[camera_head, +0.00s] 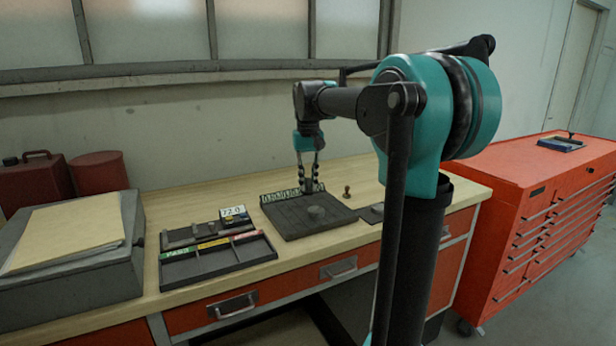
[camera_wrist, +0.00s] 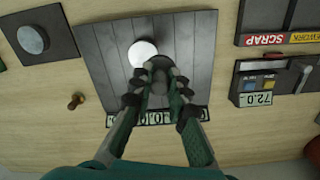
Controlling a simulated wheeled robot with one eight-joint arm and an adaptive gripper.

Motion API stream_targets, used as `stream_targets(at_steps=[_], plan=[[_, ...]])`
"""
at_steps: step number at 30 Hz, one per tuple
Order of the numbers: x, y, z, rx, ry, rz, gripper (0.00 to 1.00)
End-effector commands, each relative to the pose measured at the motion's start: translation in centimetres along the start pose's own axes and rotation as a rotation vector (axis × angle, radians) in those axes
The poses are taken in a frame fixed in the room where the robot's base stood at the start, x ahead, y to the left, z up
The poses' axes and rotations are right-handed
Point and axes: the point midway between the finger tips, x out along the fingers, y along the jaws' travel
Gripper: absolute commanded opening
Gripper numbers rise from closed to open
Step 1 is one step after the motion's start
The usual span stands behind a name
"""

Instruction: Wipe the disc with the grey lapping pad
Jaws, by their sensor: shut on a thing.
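My gripper (camera_head: 308,183) is shut on a small dark grey round-topped piece, which I take to be the grey lapping pad (camera_wrist: 159,65). Its fingers cover much of the pad. A round disc (camera_head: 316,212) rests on the dark grooved plate (camera_head: 285,217) on the bench. In the wrist view the disc (camera_wrist: 142,52) looks bright white, and the held pad is right beside its lower right edge. I cannot tell whether pad and disc touch. In the head view my gripper is at the plate's back part, behind the disc.
A numbered strip (camera_head: 280,196) runs along the plate's back edge. A brass knob-shaped piece (camera_head: 347,191) stands beside it. A dark square with a grey round piece (camera_wrist: 33,40) lies nearby. A labelled tray (camera_head: 215,262) and a 72.0 display (camera_head: 234,212) are to the left.

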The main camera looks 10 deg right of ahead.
Motion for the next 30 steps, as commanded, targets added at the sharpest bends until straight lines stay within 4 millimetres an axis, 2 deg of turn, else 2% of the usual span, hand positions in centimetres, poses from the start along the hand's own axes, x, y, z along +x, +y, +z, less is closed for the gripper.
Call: stream_targets(at_steps=[4, 9, 30], plan=[[-1.3, 0.1, -0.3, 0.000, 0.000, 0.000, 0.00], [-2.0, 0.1, -0.4, 0.000, 0.000, 0.000, 0.00], [-1.5, 0.2, -0.7, 0.000, 0.000, 0.000, 0.00]])
